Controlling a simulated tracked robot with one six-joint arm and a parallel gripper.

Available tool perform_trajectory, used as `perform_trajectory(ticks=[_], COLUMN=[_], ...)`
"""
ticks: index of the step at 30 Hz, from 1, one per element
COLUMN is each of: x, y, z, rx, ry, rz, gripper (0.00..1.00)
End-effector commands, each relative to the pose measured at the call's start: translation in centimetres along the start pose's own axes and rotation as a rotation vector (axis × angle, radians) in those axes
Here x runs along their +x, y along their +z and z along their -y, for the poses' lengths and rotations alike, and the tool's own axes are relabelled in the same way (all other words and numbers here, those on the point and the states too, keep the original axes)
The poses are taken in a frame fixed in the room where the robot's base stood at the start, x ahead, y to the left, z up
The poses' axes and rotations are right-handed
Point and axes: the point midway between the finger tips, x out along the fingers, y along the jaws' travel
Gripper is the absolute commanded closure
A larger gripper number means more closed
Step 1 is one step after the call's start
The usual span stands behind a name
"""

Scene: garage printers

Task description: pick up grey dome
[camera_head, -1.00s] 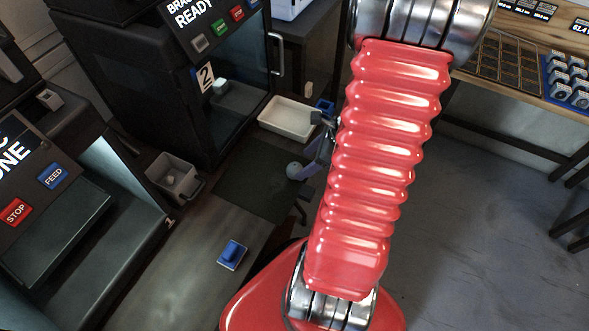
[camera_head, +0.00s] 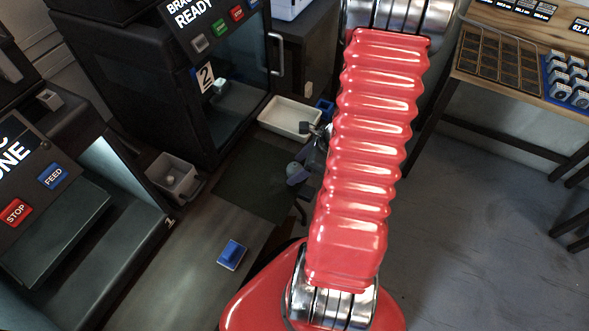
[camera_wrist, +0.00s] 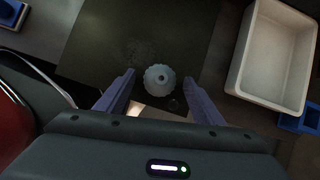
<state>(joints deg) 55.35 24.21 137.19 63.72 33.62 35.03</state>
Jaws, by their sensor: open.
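The grey dome (camera_wrist: 160,79) lies on a dark mat (camera_wrist: 101,52) in the wrist view, ahead of and between my two fingers. My gripper (camera_wrist: 160,92) is open, one finger on each side of the dome, and I see no contact. In the head view the dome (camera_head: 294,168) is small, beside my gripper (camera_head: 301,160) at the mat's far right edge. My red arm hides part of the gripper there.
A white tray (camera_head: 288,118) stands behind the mat, on the right in the wrist view. The printer marked 2 (camera_head: 180,75) stands behind.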

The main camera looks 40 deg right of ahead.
Motion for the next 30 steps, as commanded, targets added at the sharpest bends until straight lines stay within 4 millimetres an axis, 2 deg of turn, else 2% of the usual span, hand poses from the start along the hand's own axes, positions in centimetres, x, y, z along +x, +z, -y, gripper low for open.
perform_trajectory(ticks=[6,24,30], x=[-0.01,-0.01,-0.01], y=[0.0,0.01,0.01], z=[-0.01,-0.02,-0.02], rx=[0.0,0.0,0.0], ry=[0.0,0.0,0.0], rz=[0.0,0.0,0.0], gripper=[0.39,0.81,0.82])
